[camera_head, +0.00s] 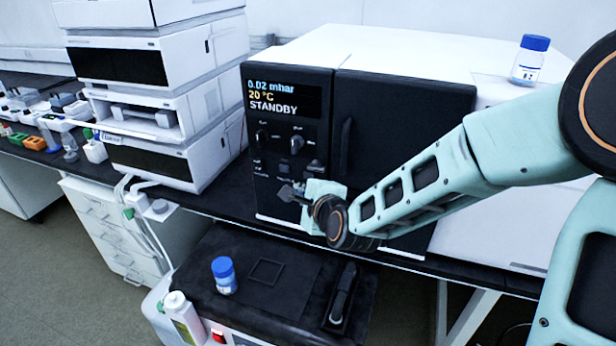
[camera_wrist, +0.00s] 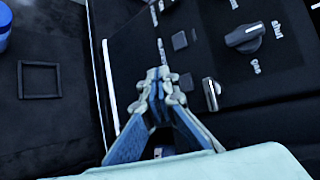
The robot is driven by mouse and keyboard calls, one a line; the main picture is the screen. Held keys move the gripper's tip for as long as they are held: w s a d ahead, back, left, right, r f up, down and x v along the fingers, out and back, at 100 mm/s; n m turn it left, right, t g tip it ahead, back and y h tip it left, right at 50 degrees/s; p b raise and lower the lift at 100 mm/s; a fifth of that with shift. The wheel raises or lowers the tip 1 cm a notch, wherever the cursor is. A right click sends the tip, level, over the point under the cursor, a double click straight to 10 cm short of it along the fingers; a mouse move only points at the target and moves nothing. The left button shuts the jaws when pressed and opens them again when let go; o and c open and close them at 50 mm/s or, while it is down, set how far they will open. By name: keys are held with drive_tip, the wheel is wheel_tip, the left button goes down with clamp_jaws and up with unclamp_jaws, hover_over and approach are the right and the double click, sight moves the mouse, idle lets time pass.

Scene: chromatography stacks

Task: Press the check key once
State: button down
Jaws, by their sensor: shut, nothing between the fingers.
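The black control panel (camera_head: 290,135) of the oven-like unit carries a display (camera_head: 286,96) reading "0.02 mbar", "20 °C" and "STANDBY". Below it are knobs and small keys with labels too small to read. My gripper (camera_head: 284,192) is in front of the panel's lower part, shut and empty. In the wrist view my gripper (camera_wrist: 158,76) has its fingertips together close to a square grey key (camera_wrist: 186,82). A second square key (camera_wrist: 179,40) lies further up. I cannot tell which one is the check key, nor whether the fingertips touch the panel.
A knob (camera_wrist: 245,38) and a small lever (camera_wrist: 210,94) stand out from the panel beside the keys. The unit's door handle (camera_head: 345,146) is right of the panel. Below, a blue-capped vial (camera_head: 224,276) stands on a black-topped surface. White stacked modules (camera_head: 150,110) stand left.

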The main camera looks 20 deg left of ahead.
drive_tip(key=shift+w+d, duration=0.1)
drive_tip(key=shift+w, duration=1.15)
drive_tip(key=shift+w, duration=0.15)
idle(0.4)
drive_tip(key=shift+w, duration=0.3)
drive_tip(key=shift+w, duration=0.35)
idle(0.8)
drive_tip(key=shift+s, duration=0.75)
drive_tip(key=shift+s, duration=0.1)
drive_tip(key=s, duration=0.5)
drive_tip(key=shift+a, duration=0.2)
